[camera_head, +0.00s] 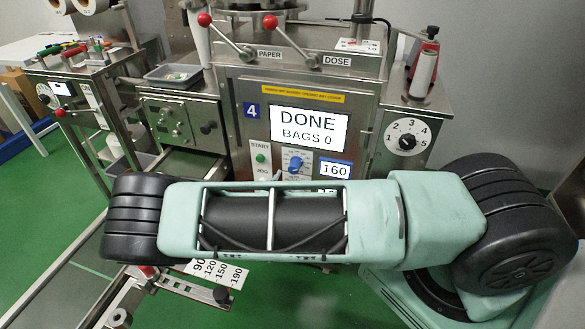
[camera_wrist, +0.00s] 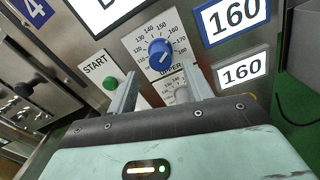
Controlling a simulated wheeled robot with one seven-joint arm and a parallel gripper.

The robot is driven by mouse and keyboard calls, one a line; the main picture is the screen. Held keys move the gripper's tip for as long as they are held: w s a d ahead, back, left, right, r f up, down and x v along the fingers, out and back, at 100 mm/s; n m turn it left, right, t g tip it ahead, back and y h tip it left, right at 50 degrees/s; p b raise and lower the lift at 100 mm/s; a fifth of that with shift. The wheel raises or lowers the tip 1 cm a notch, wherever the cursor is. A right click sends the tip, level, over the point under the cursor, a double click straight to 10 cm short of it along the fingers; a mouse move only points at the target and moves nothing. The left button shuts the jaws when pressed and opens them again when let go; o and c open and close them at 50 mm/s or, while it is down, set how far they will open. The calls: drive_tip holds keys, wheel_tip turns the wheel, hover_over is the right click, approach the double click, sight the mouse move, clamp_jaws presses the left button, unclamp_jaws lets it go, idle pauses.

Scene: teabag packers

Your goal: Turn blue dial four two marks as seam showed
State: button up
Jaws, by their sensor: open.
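The blue dial (camera_wrist: 161,53) sits on a white scale plate (camera_wrist: 140,42) with numbers around it and UPPER printed below. A pale line on the dial points toward its lower right, but its exact mark is hard to read. It also shows in the head view (camera_head: 296,163), on the front of packer 4. My gripper (camera_wrist: 160,67) is open, its two fingers reaching toward the panel on either side of the dial's lower part. I see no contact with the dial. A second scale below is mostly hidden by the gripper.
The green START button (camera_wrist: 110,83) lies left of the fingers. A blue-bordered 160 sign (camera_wrist: 232,18) and a white 160 label (camera_wrist: 242,71) lie right. The screen (camera_head: 308,127) reads DONE, BAGS 0. A 1-to-5 dial (camera_head: 407,142) is farther right.

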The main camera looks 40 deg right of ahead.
sight(293, 171)
drive_tip(key=x, duration=0.6)
drive_tip(key=shift+d, duration=0.1)
drive_tip(key=c, duration=1)
